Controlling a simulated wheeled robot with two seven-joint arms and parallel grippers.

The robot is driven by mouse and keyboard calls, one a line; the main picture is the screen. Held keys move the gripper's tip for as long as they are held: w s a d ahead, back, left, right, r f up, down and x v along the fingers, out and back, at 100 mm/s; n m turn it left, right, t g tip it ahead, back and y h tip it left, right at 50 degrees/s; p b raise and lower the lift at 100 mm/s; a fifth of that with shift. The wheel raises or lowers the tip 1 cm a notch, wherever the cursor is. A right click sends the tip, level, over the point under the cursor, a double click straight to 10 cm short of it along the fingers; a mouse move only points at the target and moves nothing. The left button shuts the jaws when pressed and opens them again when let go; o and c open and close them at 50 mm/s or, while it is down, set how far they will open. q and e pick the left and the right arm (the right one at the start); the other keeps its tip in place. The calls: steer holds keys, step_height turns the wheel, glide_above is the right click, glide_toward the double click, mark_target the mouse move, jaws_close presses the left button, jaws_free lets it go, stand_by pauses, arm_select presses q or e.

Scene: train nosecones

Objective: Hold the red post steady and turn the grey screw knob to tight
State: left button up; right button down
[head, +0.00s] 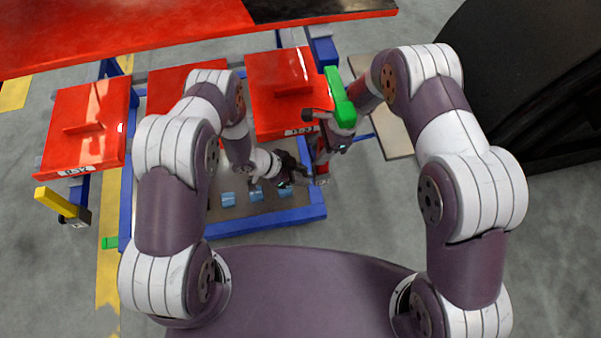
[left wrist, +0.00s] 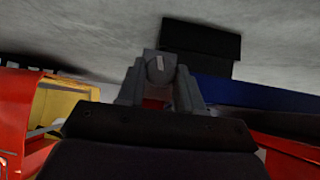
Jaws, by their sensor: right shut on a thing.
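The grey screw knob (left wrist: 159,72) shows in the left wrist view as a round end with a light line across its face. My left gripper (left wrist: 158,92) has its fingers apart, one on each side of the knob; whether they touch it is unclear. A bit of red shows between the fingers below the knob. In the head view my left gripper (head: 304,177) reaches in low, close to the red post (head: 322,169). My right gripper (head: 319,152) is above it and shut on the post, which it largely hides. The knob is too small to make out in the head view.
A blue-framed cart (head: 265,223) carries red boxes (head: 85,128) and small light-blue blocks (head: 228,199). A yellow bar (head: 56,202) stands out at its left and a green bar (head: 339,98) beside my right wrist. A red surface (head: 120,32) spans the top. My arms crowd the middle.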

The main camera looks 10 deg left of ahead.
arm_select(q)
steer(key=c, duration=0.4)
steer(key=shift+o, duration=0.2)
steer(key=t, duration=0.1)
steer(key=m+t, duration=0.1)
steer(key=shift+s+t+y, duration=0.2)
steer(key=shift+t+y, duration=0.1)
steer(key=o, duration=1)
steer(key=v, duration=1.2)
steer(key=shift+d, duration=0.1)
